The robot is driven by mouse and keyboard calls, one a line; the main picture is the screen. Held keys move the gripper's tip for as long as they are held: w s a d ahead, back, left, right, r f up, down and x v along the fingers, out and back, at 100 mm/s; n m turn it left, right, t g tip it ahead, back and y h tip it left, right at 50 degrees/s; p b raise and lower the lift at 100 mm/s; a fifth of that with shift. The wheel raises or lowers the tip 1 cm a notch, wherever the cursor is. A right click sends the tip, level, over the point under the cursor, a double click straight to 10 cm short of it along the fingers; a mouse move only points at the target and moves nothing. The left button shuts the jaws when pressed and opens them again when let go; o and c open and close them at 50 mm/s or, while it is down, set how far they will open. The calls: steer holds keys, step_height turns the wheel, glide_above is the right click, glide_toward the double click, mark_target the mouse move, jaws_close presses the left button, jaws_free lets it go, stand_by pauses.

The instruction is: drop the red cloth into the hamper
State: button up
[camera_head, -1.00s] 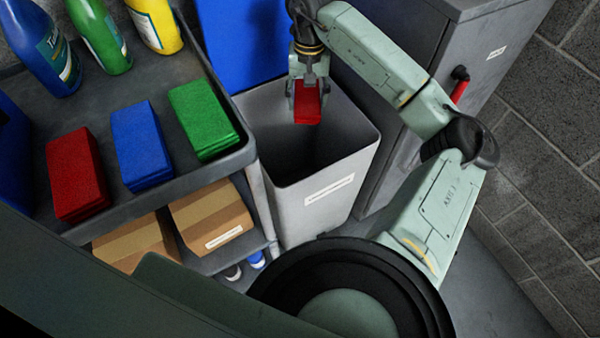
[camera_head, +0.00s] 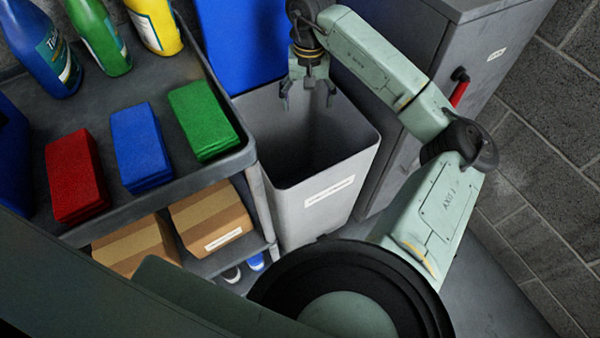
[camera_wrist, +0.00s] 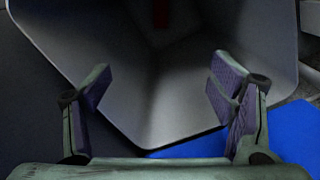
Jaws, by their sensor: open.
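The hamper (camera_head: 300,215) is a grey, open-topped bin with a white label, standing between the cart and a grey cabinet. My gripper (camera_head: 308,104) is open and empty above the hamper's opening, toward its back. In the wrist view my gripper's two fingers (camera_wrist: 160,78) are spread wide over the hamper's inner wall (camera_wrist: 165,115). A small dark red patch, seemingly the red cloth (camera_wrist: 160,13), shows deep inside the hamper at the top edge of the wrist view. In the head view the hamper's dark inside hides it.
The cart (camera_head: 205,168) at left carries stacks of red (camera_head: 75,175), blue (camera_head: 141,147) and green pads (camera_head: 203,120), with several bottles behind. Cardboard boxes (camera_head: 210,217) sit on its lower shelf. A grey cabinet (camera_head: 400,50) with a red handle stands right; a blue panel (camera_head: 240,45) is behind.

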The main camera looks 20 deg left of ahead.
step_height(320, 180, up, 12)
stand_by(0.4)
stand_by(0.3)
